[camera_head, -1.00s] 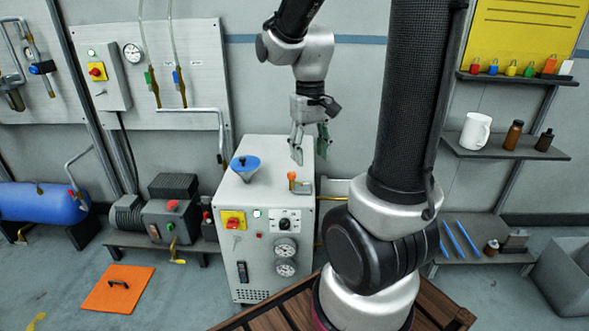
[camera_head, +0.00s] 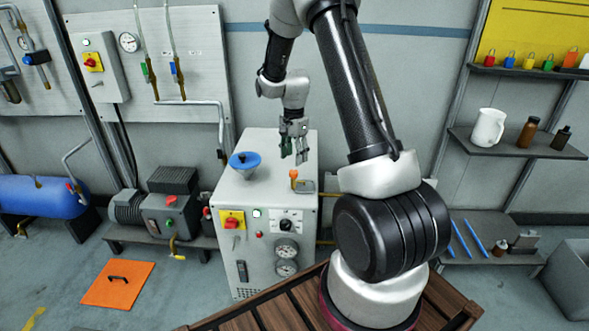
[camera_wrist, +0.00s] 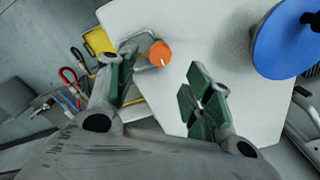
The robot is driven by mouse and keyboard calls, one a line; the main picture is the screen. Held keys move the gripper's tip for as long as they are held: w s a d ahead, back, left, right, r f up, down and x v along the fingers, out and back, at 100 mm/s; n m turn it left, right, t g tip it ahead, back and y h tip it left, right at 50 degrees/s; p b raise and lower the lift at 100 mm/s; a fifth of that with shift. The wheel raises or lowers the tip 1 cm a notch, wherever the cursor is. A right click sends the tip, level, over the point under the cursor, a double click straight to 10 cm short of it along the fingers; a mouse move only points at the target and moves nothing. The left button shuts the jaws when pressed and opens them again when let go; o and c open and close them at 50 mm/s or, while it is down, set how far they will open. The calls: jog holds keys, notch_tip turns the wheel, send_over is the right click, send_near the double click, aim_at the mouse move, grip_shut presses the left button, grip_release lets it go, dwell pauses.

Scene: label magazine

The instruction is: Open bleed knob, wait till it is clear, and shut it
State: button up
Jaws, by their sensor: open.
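An orange knob (camera_head: 293,174), which I take to be the bleed knob, stands on a small fitting at the right edge of the white cabinet's top (camera_head: 262,200). In the wrist view the knob (camera_wrist: 160,53) has a pale mark on its face and shows between and beyond my fingertips. My gripper (camera_head: 294,150) is open and empty above the cabinet top, a little behind and above the knob. Its green-padded fingers (camera_wrist: 160,95) are spread apart and do not appear to touch the knob. Whether the knob is open or shut, I cannot tell.
A yellow switch plate (camera_head: 232,219) and gauges (camera_head: 286,250) are on the cabinet front. A wall shelf (camera_head: 515,143) holds a white jug and bottles.

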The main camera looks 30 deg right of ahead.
aim_at(294, 171)
notch_tip(294, 171, down, 6)
jog(key=shift+f, duration=0.1)
jog(key=c, duration=1)
